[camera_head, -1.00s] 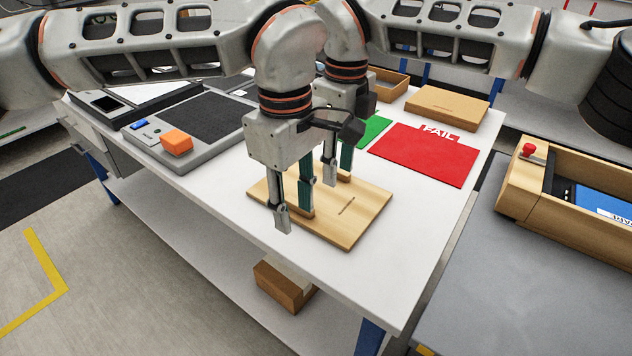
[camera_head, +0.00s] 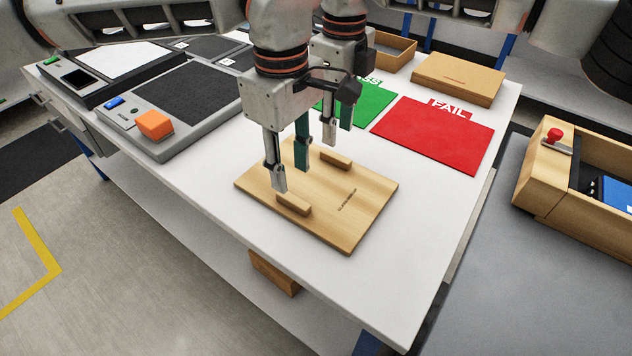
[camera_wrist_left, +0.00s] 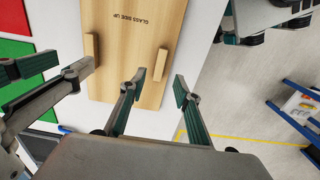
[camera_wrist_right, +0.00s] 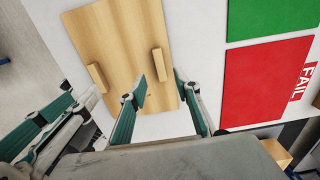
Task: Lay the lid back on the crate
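The lid (camera_head: 365,200) is a flat wooden board with small print and two bar handles, lying on the white table. Its near-left handle (camera_head: 293,203) and far handle (camera_head: 335,160) stand up from it. My left gripper (camera_head: 291,178) is open and empty, just above the near-left handle; the left wrist view shows its spread fingers (camera_wrist_left: 158,88). My right gripper (camera_head: 338,134) is open and empty above the far handle; its fingers also show apart in the right wrist view (camera_wrist_right: 160,90). The wooden crate (camera_head: 537,187), open-topped with blue contents, stands at the right edge, partly cut off.
A red FAIL mat (camera_head: 435,135) and green PASS mat (camera_head: 365,105) lie behind the lid. A closed brown box (camera_head: 458,80) and an open box (camera_head: 393,52) stand at the back. An orange block (camera_head: 155,124) sits on a grey device at left. The table front is clear.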

